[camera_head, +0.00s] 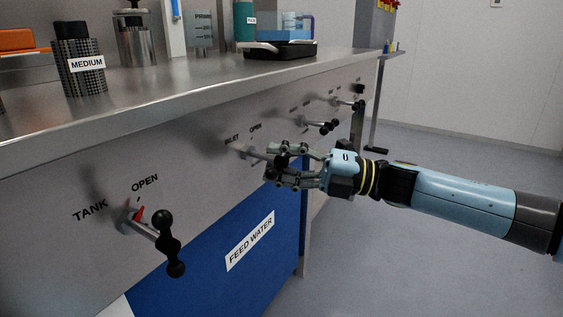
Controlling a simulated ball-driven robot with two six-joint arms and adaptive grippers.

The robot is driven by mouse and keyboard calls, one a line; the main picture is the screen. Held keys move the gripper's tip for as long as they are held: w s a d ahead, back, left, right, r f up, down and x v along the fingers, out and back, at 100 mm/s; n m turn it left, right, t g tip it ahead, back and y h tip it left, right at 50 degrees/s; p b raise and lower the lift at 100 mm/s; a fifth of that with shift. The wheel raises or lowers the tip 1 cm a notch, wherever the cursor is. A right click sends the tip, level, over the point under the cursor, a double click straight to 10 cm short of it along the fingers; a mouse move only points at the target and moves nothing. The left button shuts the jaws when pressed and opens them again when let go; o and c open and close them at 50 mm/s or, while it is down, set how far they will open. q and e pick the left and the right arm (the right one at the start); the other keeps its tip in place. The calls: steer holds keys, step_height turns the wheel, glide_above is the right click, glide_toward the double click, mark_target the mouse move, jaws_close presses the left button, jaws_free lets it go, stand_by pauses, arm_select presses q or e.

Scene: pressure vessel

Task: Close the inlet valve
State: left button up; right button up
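The inlet valve (253,153) sits on the grey front panel, under the labels INLET and OPEN. Its metal stem points out toward my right gripper (271,168). My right gripper comes in from the right, with its fingers at the valve's handle end. The fingers cover most of the handle, and I cannot tell whether they are closed on it or only around it. My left gripper is not in the view.
The tank valve (153,231), with a black handle and red mark, stands out at the near left. More valves (320,125) stick out farther along the panel. A blue FEED WATER container (215,265) is below. The floor at right is clear.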

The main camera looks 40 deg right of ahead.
steer(key=v, duration=1.2)
